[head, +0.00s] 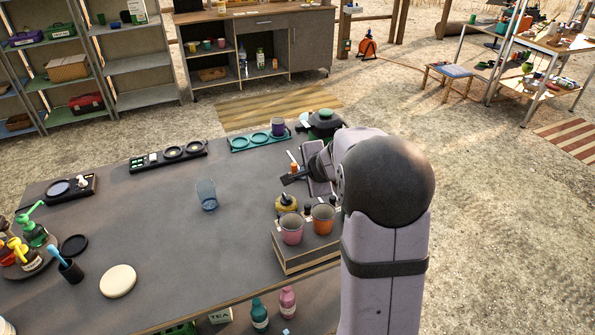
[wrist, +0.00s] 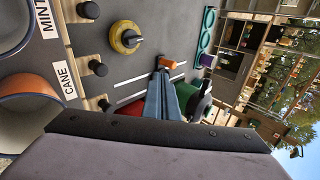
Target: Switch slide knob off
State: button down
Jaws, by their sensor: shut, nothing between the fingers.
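An orange slide knob (wrist: 167,63) shows just past the tips of my gripper (wrist: 164,76) in the wrist view. It sits on a dark surface with white lines beside it. In the head view the orange knob (head: 294,168) is small, to the left of my gripper (head: 306,176), which is partly hidden by my arm. The fingers are shut with nothing between them. The tips are at or very near the knob; I cannot tell whether they touch it. Part of the slide's track is hidden behind the fingers.
A yellow ring with a dark knob (wrist: 125,38) stands close by. Pink (head: 291,229) and orange (head: 323,219) cups sit on a wooden stand (head: 293,260). A green-and-black appliance (head: 324,121) and teal holder (head: 256,141) are behind. The table's middle is mostly clear around a blue glass (head: 207,195).

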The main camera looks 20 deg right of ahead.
jog(key=shift+d+f, duration=0.3)
jog(key=shift+d, duration=0.15)
jog(key=shift+w+f, duration=0.1)
jog(key=shift+w, duration=0.05)
send_near(295, 170)
jog(key=f+b, duration=0.1)
jog(key=f, duration=0.2)
jog(key=shift+a+f, duration=0.2)
jog(key=shift+w+d+r+p, duration=0.1)
jog(key=shift+w+d+p, duration=0.05)
jog(key=shift+w+p, duration=0.8)
jog(key=shift+w+d+p, duration=0.1)
jog(key=shift+w+p, duration=0.4)
jog(key=shift+p, duration=0.4)
jog(key=shift+w+d+f+p, duration=0.1)
jog(key=shift+w+f+p, duration=0.1)
jog(key=shift+w+p, duration=0.35)
